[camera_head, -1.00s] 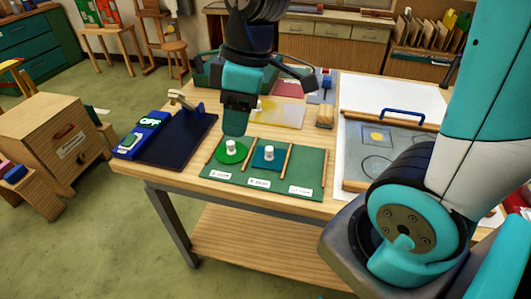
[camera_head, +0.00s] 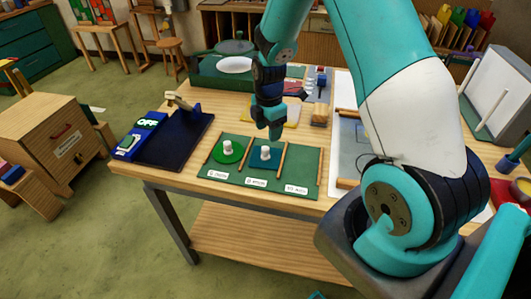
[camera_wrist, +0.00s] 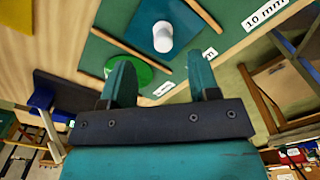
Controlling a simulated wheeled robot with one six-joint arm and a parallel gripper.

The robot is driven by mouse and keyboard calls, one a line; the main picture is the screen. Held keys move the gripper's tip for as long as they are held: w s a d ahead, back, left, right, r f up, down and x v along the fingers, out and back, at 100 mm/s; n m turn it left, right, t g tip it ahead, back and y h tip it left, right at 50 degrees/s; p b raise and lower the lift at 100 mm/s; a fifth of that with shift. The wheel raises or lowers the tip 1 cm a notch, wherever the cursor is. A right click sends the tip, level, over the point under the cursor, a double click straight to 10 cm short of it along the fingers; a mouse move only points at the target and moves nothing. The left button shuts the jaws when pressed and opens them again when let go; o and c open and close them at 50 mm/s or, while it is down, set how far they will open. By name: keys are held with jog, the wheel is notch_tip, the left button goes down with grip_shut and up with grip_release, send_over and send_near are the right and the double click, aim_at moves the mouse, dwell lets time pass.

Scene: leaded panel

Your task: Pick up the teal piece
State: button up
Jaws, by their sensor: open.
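The teal piece (camera_head: 257,164) is a flat plate with a white upright knob (camera_head: 265,153). It lies in the middle bay of a green mat (camera_head: 304,177), between two wooden strips. It also shows at the top of the wrist view (camera_wrist: 182,18). My gripper (camera_head: 275,133) is open and empty, just above and behind the knob in the head view. In the wrist view, the two teal fingers (camera_wrist: 162,78) are apart and the knob stands beyond their tips, untouched.
A round green piece (camera_head: 224,158) with a white knob lies in the left bay; the right bay is empty. A dark board with a blue box marked OFF (camera_head: 147,123) is at the left. A leaded-panel board (camera_head: 350,150) lies at the right, partly hidden by my arm.

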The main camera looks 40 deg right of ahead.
aim_at(266, 148)
jog(key=shift+f, duration=0.95)
jog(key=f+p, duration=0.1)
jog(key=f, duration=0.1)
jog(key=a+f+p, duration=0.1)
jog(key=f, duration=0.1)
jog(key=shift+s+a+f+p, duration=0.1)
jog(key=shift+f+p, duration=0.1)
jog(key=shift+p, duration=0.15)
jog(key=shift+f, duration=0.6)
jog(key=c, duration=0.9)
